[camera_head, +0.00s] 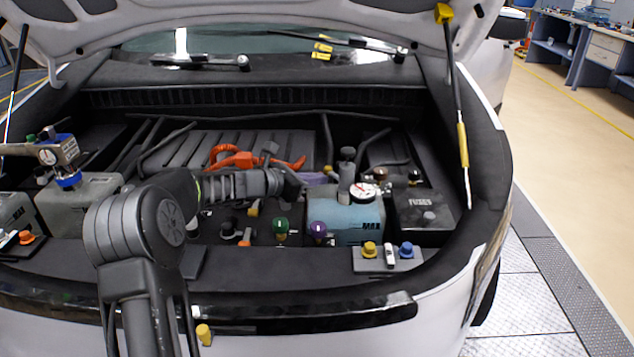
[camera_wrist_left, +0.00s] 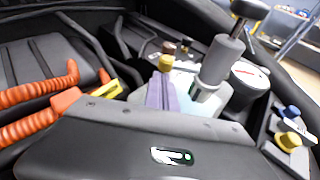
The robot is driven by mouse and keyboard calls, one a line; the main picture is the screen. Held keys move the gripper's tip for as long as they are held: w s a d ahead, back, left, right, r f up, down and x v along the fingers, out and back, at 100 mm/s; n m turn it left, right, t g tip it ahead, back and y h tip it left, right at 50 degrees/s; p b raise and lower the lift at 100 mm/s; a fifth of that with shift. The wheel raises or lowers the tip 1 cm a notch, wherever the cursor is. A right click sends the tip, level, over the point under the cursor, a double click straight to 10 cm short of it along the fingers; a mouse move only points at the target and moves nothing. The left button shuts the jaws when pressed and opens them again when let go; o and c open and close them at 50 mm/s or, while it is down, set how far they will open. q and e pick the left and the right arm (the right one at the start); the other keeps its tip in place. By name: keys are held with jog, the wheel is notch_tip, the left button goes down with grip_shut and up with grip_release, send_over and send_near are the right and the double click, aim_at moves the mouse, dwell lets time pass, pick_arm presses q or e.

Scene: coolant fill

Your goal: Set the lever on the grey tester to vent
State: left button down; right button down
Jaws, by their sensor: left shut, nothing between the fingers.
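A grey cylinder with a dark knob (camera_head: 347,175), which I take as the grey tester, stands upright on the blue tank beside a white round gauge (camera_head: 363,192). In the left wrist view the grey cylinder (camera_wrist_left: 219,62) stands at upper right with its gauge (camera_wrist_left: 248,74) beside it. I cannot make out its lever clearly or how it is set. My left gripper (camera_head: 300,182) is shut and empty, just left of the cylinder and apart from it. Its fingertips are hard to tell in the wrist view, where a dark housing fills the bottom. My right gripper is not in view.
A blue tank (camera_head: 345,222) and a fuse box (camera_head: 425,212) stand at right. Another gauge device (camera_head: 60,152) with a blue collar stands on a grey tank at left. Orange cables (camera_head: 240,159) cross behind my arm. The raised hood and its strut (camera_head: 462,150) bound the bay.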

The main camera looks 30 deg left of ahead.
pick_arm(q)
jog(key=shift+r+m+b, duration=0.1)
jog(key=shift+m+b, duration=0.3)
jog(key=shift+b, duration=0.55)
notch_tip(320, 180, up, 2)
jog(key=m+y+b, duration=0.1)
jog(key=b, duration=0.2)
jog(key=m+t+b, duration=0.1)
jog(key=m+b, duration=0.1)
jog(key=b, duration=0.2)
jog(key=m+y+b, duration=0.1)
jog(key=b, duration=0.3)
jog(key=shift+d+r+m+t+y, duration=0.15)
jog(key=shift+r+m+t+y, duration=0.15)
jog(key=shift+t, duration=0.1)
jog(key=shift+s+r, duration=0.1)
jog(key=shift+r, duration=0.3)
jog(key=shift+s, duration=0.1)
